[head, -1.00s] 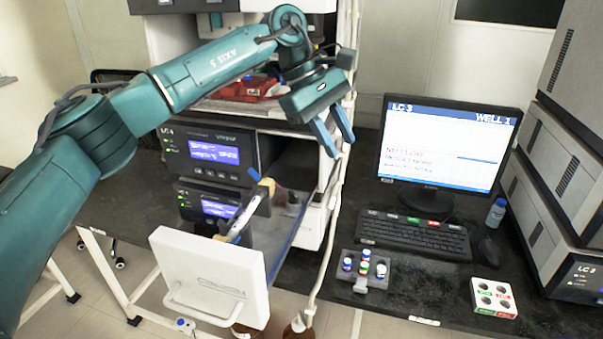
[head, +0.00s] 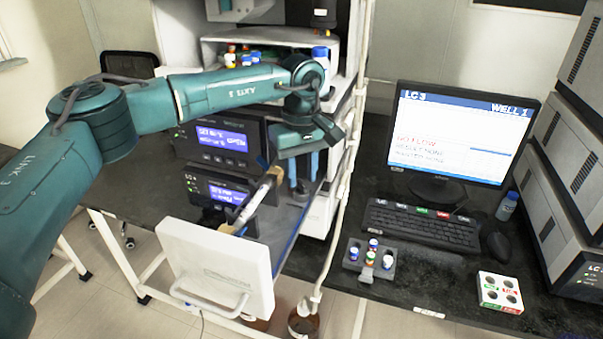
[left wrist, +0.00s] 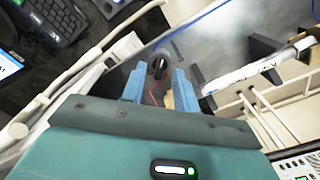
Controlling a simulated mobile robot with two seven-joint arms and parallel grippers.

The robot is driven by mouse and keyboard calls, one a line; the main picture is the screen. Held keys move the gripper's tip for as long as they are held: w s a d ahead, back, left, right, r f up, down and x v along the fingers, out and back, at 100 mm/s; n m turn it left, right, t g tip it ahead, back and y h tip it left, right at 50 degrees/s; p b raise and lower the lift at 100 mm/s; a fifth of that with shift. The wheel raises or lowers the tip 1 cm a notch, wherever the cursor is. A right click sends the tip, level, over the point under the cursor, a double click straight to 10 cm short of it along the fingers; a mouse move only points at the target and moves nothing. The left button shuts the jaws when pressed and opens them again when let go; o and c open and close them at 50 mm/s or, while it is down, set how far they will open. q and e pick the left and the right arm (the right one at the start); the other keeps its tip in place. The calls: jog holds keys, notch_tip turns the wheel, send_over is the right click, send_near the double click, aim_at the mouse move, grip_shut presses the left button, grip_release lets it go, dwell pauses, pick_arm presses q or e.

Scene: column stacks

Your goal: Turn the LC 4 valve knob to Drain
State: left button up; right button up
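The valve knob (left wrist: 157,67) is small and dark, on a round grey plate in the left wrist view. It lies between or just beyond the two blue fingertips of my left gripper (left wrist: 158,78); I cannot tell whether they touch it. The gripper looks open, with a clear gap between its fingers. In the head view my left gripper (head: 302,188) points down into the back right of the pulled-out drawer (head: 215,270), and its fingers hide the knob. The knob's position marks are not readable. My right gripper is in neither view.
A white labelled column (head: 255,203) lies across the drawer just left of the fingers; it also shows in the left wrist view (left wrist: 255,69). White tubing (head: 338,215) hangs to the right. A monitor (head: 452,135), keyboard, vial rack (head: 370,262) and white vial box (head: 500,292) stand on the bench.

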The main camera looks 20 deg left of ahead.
pick_arm(q)
jog(key=shift+f, duration=0.65)
jog(key=shift+c, duration=0.5)
grip_shut()
